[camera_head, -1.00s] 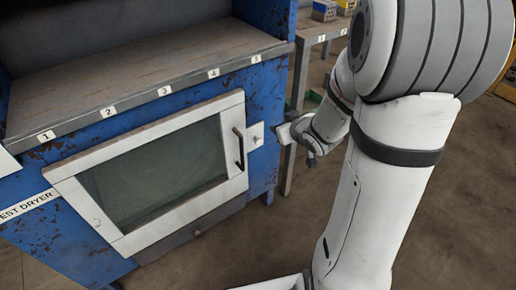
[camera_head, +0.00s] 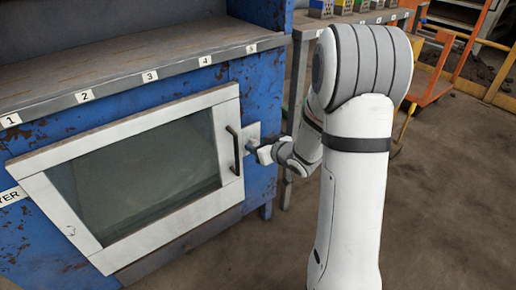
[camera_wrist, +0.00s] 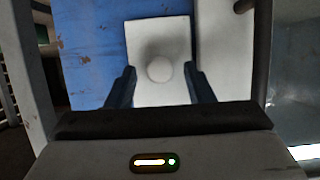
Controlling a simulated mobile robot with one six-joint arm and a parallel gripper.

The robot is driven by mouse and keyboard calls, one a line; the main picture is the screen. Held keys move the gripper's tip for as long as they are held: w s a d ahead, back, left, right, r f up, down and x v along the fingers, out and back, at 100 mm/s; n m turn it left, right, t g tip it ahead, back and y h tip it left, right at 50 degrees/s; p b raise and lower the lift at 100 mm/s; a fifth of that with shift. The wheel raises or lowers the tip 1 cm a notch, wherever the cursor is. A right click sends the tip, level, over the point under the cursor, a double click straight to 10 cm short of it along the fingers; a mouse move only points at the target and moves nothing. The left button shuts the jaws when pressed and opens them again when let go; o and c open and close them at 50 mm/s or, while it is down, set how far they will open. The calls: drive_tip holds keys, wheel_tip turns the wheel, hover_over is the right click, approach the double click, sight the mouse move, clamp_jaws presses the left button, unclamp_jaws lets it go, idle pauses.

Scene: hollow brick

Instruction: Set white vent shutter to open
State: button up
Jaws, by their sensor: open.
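The white vent shutter (camera_head: 253,131) is a small pale plate on the blue dryer front, just right of the door handle. The wrist view shows it as a white plate (camera_wrist: 158,32) with a round white knob (camera_wrist: 159,69) near its lower part. My gripper (camera_wrist: 160,78) is open, with one dark finger on each side of the knob. I cannot tell whether the fingers touch it. In the head view my gripper (camera_head: 264,154) is at the plate's lower right and partly covers it.
The white-framed dryer door (camera_head: 125,170) with its dark handle (camera_head: 234,150) is just left of the shutter. A grey numbered shelf (camera_head: 130,80) juts out above. A workbench (camera_head: 325,27) and an orange trolley (camera_head: 435,80) stand to the right.

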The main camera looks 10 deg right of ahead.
drive_tip(key=shift+w+a+f, duration=0.1)
drive_tip(key=shift+w+f, duration=0.05)
drive_tip(key=shift+w, duration=0.1)
clamp_jaws()
idle(0.4)
